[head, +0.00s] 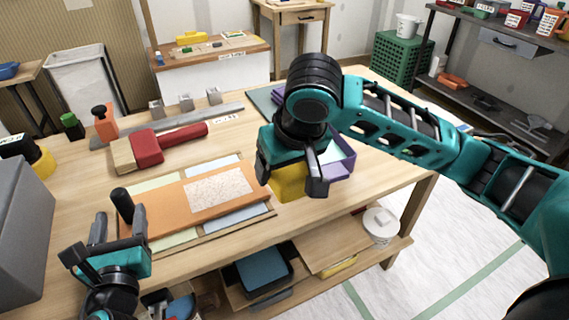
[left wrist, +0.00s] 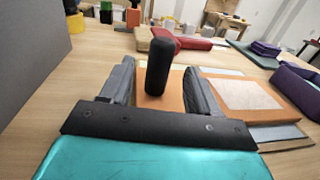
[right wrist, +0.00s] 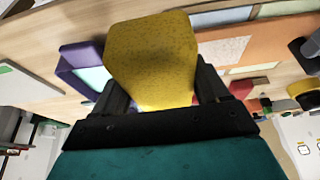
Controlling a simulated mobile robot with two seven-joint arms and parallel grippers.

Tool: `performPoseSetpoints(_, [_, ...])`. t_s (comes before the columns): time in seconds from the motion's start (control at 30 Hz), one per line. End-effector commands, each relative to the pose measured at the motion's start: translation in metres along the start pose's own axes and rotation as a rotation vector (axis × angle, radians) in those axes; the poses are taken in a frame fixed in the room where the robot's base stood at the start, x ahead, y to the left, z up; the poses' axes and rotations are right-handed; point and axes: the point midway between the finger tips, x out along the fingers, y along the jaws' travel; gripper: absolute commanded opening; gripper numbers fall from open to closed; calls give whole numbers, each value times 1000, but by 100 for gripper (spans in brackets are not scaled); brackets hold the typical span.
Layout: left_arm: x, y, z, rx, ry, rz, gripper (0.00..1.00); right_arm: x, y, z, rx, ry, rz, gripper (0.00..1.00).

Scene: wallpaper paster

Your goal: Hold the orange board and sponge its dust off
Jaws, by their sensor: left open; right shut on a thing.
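The orange board (head: 160,222) lies flat on a pale panel sheet on the table, with a speckled dusty patch (head: 218,189) on its right part and an upright black handle (head: 121,203) at its left end. My left gripper (head: 103,236) is open at the board's left end; in the left wrist view the black handle (left wrist: 161,68) stands between its fingers (left wrist: 158,85), with no clear contact. My right gripper (head: 288,178) is shut on the yellow sponge (head: 287,186), just right of the board. The sponge fills the middle of the right wrist view (right wrist: 152,60).
A red-handled brush (head: 165,146) lies behind the board. A purple tray (head: 343,160) stands right of the sponge. A grey box (head: 22,225) is at the left edge. An orange bottle (head: 105,125) and metal blocks (head: 186,103) stand at the back.

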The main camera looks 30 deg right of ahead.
Motion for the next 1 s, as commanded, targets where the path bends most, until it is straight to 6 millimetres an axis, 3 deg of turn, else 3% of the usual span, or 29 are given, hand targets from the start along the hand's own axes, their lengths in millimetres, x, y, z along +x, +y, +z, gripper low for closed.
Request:
performPoseSetpoints(0.1, [19, 0, 0, 0, -3, 0, 61, 3, 0, 1, 0, 0, 0, 50])
performPoseSetpoints(0.33, [42, 0, 0, -1, -1, 0, 61, 7, 0, 3, 0, 0, 0, 50])
performPoseSetpoints(0.77, [50, 0, 0, -1, 0, -1, 61, 7, 0, 3, 0, 0, 0, 50])
performPoseSetpoints(1.0, [49, 0, 0, -1, 0, -1, 40, 7, 0, 3, 0, 0, 0, 50])
